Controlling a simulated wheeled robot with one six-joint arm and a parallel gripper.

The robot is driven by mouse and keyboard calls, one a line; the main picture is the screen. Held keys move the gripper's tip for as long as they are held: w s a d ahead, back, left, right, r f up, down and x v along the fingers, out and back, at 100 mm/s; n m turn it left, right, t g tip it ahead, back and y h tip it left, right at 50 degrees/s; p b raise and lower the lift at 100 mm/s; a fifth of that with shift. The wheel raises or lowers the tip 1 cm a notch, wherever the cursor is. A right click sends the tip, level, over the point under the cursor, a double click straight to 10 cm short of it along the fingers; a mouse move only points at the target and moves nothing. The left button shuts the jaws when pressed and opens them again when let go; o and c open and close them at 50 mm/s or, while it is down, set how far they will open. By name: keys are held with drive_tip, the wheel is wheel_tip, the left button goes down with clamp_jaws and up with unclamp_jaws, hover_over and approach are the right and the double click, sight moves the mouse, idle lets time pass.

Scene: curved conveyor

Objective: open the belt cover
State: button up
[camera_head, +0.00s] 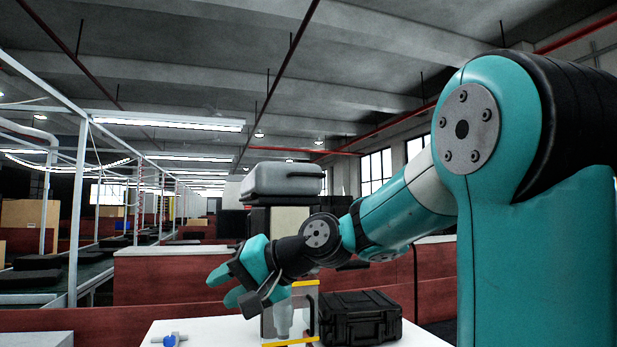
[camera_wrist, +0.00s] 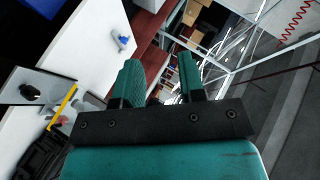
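What looks like the belt cover (camera_head: 304,312), a clear panel with yellow strips along its top and bottom edges, stands upright on the white table (camera_head: 200,328). A grey bottle-shaped part shows at it, and I cannot tell whether it is in front or behind. In the wrist view a yellow strip (camera_wrist: 62,104) shows at the left, and the rest of the cover is unclear there. My gripper (camera_head: 217,287) is up and to the left of the cover, apart from it. Its two teal fingers (camera_wrist: 160,80) are spread with nothing between them.
A black case (camera_head: 360,318) stands just right of the cover. A small blue and white object (camera_head: 170,340) lies on the table's left part. Red-brown partitions (camera_head: 160,277) stand behind. A conveyor line (camera_head: 30,278) with metal posts runs along the left.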

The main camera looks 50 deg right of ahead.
drive_tip(key=s+d+r+m+t+h, duration=0.1)
drive_tip(key=d+r+m+t+h, duration=0.2)
drive_tip(key=d, duration=0.4)
drive_tip(key=d+r+m+t, duration=0.1)
drive_tip(key=d+r+m, duration=0.2)
drive_tip(key=d+r, duration=0.3)
drive_tip(key=m+t+h+p, duration=0.2)
drive_tip(key=m+t+h, duration=0.2)
drive_tip(key=m+h, duration=0.2)
approach(310, 175)
drive_tip(key=p+x, duration=0.6)
drive_tip(key=x, duration=0.4)
drive_tip(key=shift+w+d+p, duration=0.1)
drive_tip(key=shift+w+p, duration=0.2)
drive_tip(key=shift+p, duration=0.05)
drive_tip(key=shift+c, duration=0.2)
clamp_jaws()
